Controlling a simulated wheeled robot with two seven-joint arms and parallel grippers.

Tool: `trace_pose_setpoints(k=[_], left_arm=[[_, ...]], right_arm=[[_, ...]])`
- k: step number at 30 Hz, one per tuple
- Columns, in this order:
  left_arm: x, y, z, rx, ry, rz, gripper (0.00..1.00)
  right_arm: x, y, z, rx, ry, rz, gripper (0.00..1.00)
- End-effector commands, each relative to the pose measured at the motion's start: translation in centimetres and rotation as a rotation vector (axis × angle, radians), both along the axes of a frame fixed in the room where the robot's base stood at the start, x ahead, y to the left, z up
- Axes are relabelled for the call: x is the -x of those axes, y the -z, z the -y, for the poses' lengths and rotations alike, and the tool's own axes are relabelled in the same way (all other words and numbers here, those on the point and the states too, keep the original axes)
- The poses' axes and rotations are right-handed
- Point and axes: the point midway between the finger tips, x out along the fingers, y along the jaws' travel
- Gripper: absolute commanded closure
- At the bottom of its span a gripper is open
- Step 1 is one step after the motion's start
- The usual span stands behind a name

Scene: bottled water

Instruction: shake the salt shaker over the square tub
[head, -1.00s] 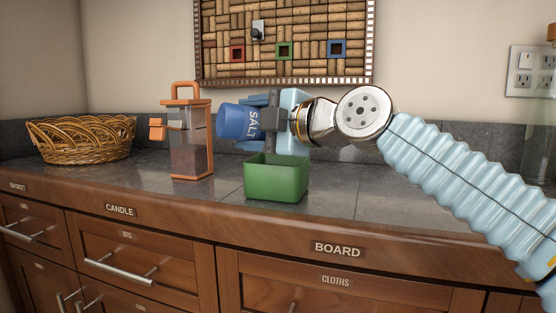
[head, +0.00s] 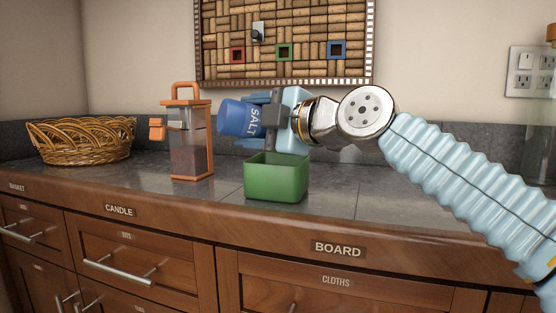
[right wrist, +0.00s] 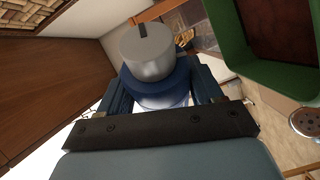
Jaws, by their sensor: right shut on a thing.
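The blue salt shaker (head: 238,117) with white "SALT" lettering lies nearly sideways in the air in the head view, its left end slightly raised. My right gripper (head: 257,120) is shut around it. The green square tub (head: 275,184) stands on the counter below the gripper, with the shaker above and toward its left side, not touching. In the right wrist view the shaker (right wrist: 150,80) shows a blue body and a grey round part between the fingers. The tub (right wrist: 229,45) is at upper right, brown inside. My left gripper is not in view.
A clear canister with orange frame and handle (head: 180,176) stands close to the left of the shaker and tub. A wicker basket (head: 80,140) sits at far left. The grey counter (head: 400,203) right of the tub is clear. A cork board (head: 290,40) hangs behind.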

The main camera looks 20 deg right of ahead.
Motion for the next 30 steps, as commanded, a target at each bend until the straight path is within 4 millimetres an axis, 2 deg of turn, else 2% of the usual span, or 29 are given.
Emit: trace_pose_setpoints(k=[30], left_arm=[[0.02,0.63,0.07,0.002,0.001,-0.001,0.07]], right_arm=[[-0.03,-0.31,0.16,-0.06,0.0,-0.01,0.7]])
